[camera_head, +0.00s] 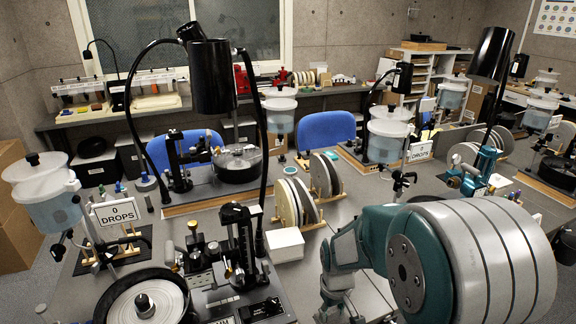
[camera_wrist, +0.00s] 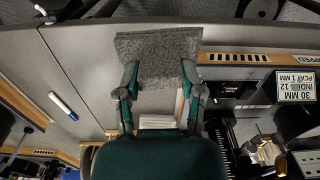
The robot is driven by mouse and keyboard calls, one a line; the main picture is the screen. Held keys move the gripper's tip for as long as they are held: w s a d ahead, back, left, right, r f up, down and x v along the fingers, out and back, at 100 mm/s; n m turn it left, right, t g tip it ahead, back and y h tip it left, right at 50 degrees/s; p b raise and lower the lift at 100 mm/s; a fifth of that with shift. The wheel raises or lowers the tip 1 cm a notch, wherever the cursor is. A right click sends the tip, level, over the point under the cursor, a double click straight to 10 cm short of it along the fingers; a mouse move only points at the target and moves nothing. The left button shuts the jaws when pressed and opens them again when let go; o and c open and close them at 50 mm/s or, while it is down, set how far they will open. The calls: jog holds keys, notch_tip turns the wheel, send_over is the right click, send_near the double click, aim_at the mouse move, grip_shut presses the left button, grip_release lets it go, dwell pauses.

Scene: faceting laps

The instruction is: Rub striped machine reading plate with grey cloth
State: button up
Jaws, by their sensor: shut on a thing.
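In the wrist view my gripper (camera_wrist: 160,76) is shut on the grey cloth (camera_wrist: 157,45), which spreads flat beyond the fingertips above the grey bench. A white reading plate (camera_wrist: 295,87), upside down with text like "INDEX 12", is on a dark machine (camera_wrist: 238,85) at the right, apart from the cloth. I cannot tell which plate belongs to the striped machine. In the head view my arm covers the lower right, and I cannot make out the cloth.
In the head view, faceting machines, lap discs (camera_head: 297,201), a white box (camera_head: 287,245) and water tanks (camera_head: 42,192) crowd the benches. A black lamp (camera_head: 211,75) stands tall at centre left. A marker pen (camera_wrist: 63,107) lies on bare bench in the wrist view.

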jog(key=w+f+m, duration=0.1)
jog(key=w+f, duration=0.1)
jog(key=w, duration=0.1)
jog(key=w+d+f+m, duration=0.1)
jog(key=w+f, duration=0.1)
jog(key=w, duration=0.1)
jog(key=w+f+m, duration=0.1)
jog(key=w+f, duration=0.1)
jog(key=w, duration=0.1)
jog(key=shift+w+d+f+m, duration=0.2)
jog(key=shift+d+f+m, duration=0.1)
jog(key=shift+d+m, duration=0.1)
jog(key=shift+w+f, duration=0.25)
jog(key=shift+w, duration=0.05)
jog(key=shift+d, duration=0.1)
